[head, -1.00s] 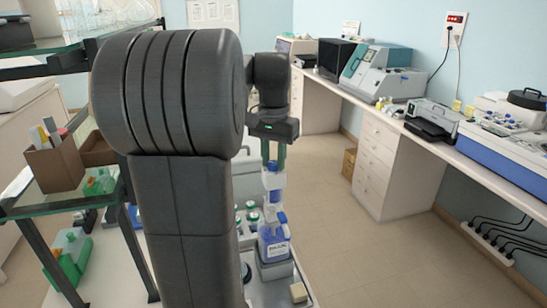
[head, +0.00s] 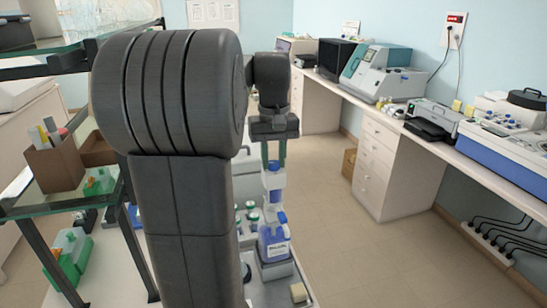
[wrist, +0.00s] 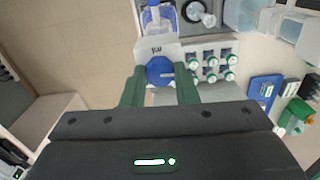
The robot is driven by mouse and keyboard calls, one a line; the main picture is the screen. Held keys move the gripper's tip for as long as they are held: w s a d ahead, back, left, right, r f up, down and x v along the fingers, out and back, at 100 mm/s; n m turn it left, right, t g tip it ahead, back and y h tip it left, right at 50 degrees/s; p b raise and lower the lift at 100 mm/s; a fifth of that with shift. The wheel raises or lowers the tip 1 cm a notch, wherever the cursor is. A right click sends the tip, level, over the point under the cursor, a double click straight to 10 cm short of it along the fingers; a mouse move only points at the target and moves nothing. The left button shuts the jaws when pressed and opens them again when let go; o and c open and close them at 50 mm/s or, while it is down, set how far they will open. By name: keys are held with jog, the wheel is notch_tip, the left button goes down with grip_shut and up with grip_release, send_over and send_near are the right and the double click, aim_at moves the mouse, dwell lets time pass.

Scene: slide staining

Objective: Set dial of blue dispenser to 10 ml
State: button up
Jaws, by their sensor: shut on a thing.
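The blue dispenser (head: 273,181) stands upright on a bottle of blue liquid (head: 273,245) in the head view. Its dial (wrist: 160,70) shows in the wrist view as a round blue knob with a pale mark towards the right. A white plate with "ml" lettering (wrist: 156,49) lies beside the dial. My gripper (wrist: 160,82) has its two green fingers on either side of the dial and is shut on it. In the head view my gripper (head: 273,160) points down onto the dispenser's top. The scale numbers cannot be read.
Several green-capped vials (wrist: 211,65) stand in a rack close to the dial. A blue box (wrist: 262,88) and a green item (wrist: 297,115) lie farther right. A glass shelf (head: 75,190) is left of my arm.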

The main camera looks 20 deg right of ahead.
aim_at(274, 162)
jog(key=shift+n, duration=0.5)
jog(key=o, duration=1)
jog(key=shift+r, duration=0.1)
notch_tip(274, 162, up, 14)
jog(key=shift+b, duration=0.3)
jog(key=shift+f, duration=0.2)
notch_tip(274, 162, down, 14)
jog(key=shift+r+p, duration=0.1)
jog(key=shift+p, duration=0.2)
